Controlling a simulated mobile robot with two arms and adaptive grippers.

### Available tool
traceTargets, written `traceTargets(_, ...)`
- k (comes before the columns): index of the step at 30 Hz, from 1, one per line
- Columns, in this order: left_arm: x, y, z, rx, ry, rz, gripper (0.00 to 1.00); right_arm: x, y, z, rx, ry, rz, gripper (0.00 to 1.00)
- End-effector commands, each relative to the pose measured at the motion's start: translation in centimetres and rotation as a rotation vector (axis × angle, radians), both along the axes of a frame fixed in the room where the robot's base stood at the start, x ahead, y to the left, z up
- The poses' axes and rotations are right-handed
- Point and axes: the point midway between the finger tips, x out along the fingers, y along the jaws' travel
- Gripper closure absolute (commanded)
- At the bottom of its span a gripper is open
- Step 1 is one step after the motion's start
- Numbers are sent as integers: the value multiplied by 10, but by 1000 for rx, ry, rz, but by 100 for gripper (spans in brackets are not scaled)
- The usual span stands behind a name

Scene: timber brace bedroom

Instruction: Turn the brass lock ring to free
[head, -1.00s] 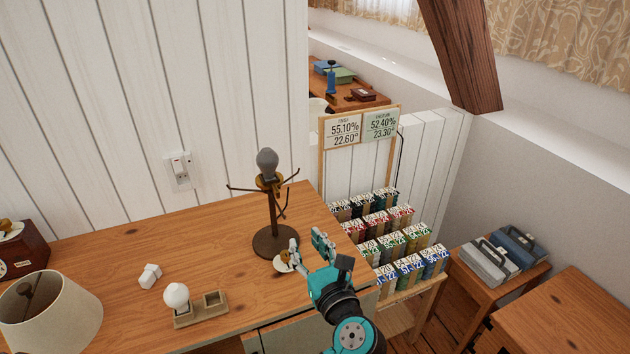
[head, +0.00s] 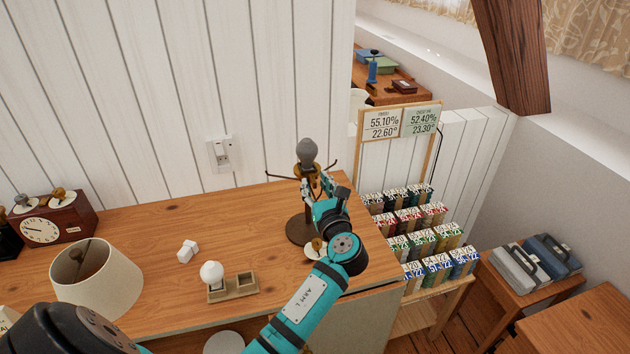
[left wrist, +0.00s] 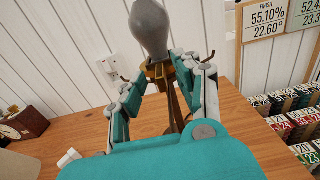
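A dark lamp stand (head: 300,229) stands upright near the desk's right end, with a grey bulb (head: 307,152) at its top. The brass lock ring (head: 303,170) sits just under the bulb; it also shows in the left wrist view (left wrist: 160,71), below the bulb (left wrist: 149,30). Thin arms stick out from the stand. My left gripper (head: 317,186) is open at the stand, just below ring height. In the left wrist view its fingers stand apart on either side of the stem. I cannot tell whether they touch it. My right gripper is not in view.
A white bulb (head: 211,271) sits in a wooden holder (head: 239,287). A rack of numbered boxes (head: 418,232) stands right of the desk (head: 150,235). A small pale round piece (head: 316,248) lies by the stand's base.

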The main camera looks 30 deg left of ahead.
Motion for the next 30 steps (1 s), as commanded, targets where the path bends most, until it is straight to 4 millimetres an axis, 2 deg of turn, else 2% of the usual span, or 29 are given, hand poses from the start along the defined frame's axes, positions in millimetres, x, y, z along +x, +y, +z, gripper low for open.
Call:
traceTargets(4,6,7,0,-1,-1,0,67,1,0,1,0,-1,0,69)
traceTargets(12,7,9,0,-2,-1,0,67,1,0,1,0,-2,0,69)
traceTargets(13,7,9,0,-1,0,0,69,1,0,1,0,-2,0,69)
traceTargets(20,7,8,0,-1,0,0,99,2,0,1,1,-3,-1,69)
traceTargets(30,7,8,0,-1,0,0,100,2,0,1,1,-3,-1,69)
